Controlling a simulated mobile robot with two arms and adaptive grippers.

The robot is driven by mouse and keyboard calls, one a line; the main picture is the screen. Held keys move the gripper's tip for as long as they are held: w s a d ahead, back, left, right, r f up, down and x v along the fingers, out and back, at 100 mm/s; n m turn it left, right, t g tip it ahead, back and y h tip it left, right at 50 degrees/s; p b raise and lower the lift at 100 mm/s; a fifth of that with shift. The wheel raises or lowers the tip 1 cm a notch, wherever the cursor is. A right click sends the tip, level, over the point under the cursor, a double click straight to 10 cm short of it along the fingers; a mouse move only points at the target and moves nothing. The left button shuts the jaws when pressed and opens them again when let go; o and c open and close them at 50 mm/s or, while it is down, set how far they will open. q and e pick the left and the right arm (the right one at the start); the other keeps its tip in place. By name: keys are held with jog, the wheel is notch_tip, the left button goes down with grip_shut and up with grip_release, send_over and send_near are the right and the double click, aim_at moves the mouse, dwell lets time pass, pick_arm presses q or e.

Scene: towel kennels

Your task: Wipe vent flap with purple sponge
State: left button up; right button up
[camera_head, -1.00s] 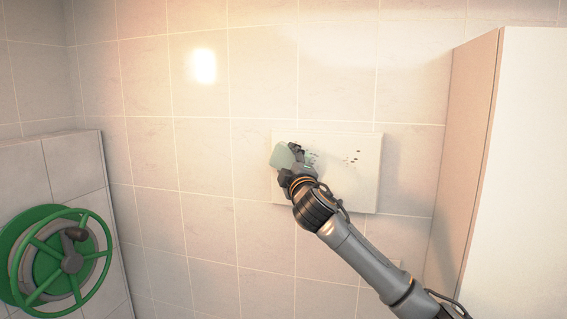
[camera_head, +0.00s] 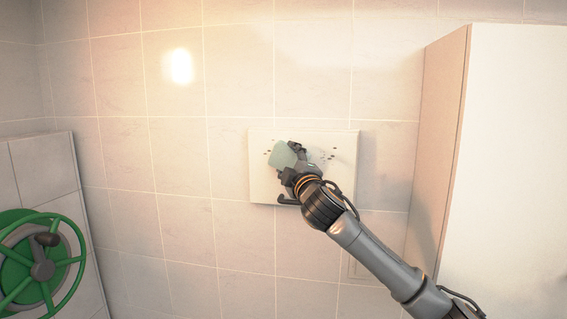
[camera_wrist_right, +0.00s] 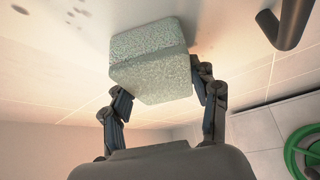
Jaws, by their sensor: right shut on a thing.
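The vent flap (camera_head: 340,188) is a pale square panel on the tiled wall, with small dark spots on its left and right parts and a dark handle (camera_head: 287,200) at its lower edge. The handle also shows in the wrist view (camera_wrist_right: 291,22). My right gripper (camera_head: 291,163) is shut on a pale grey-green sponge (camera_head: 282,154), not a purple one. The sponge (camera_wrist_right: 150,60) is a speckled block between the fingers, its far face against or very near the panel. It hides part of the panel. My left gripper is out of view.
A white cabinet (camera_head: 510,150) juts out on the right, close to my right arm. A green hand wheel (camera_head: 42,268) is on a tiled ledge (camera_head: 50,165) at lower left. The wall around the panel is clear.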

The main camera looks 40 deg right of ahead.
aim_at(333, 156)
jog(key=shift+s+d+f+b, duration=0.1)
jog(key=shift+s+d+b, duration=0.2)
jog(key=shift+s+d, duration=0.75)
jog(key=shift+s, duration=0.1)
jog(key=shift+s+d+b, duration=0.6)
jog(key=shift+s+b, duration=0.05)
jog(key=shift+b, duration=0.15)
jog(key=shift+s+d+f+b, duration=0.1)
jog(key=shift+s+d+b, duration=0.85)
jog(key=shift+s+b, duration=0.2)
jog(key=shift+s+d+b, duration=0.25)
jog(key=shift+s+b, duration=0.05)
jog(key=shift+s+d, duration=0.25)
jog(key=shift+s, duration=0.05)
jog(key=s+d+b, duration=0.1)
jog(key=b, duration=0.2)
jog(key=shift+s+d, duration=0.1)
jog(key=shift+s, duration=0.1)
jog(key=shift+s+d+b, duration=0.45)
jog(key=shift+s+b, duration=0.1)
jog(key=shift+r, duration=0.2)
jog(key=shift+r, duration=0.1)
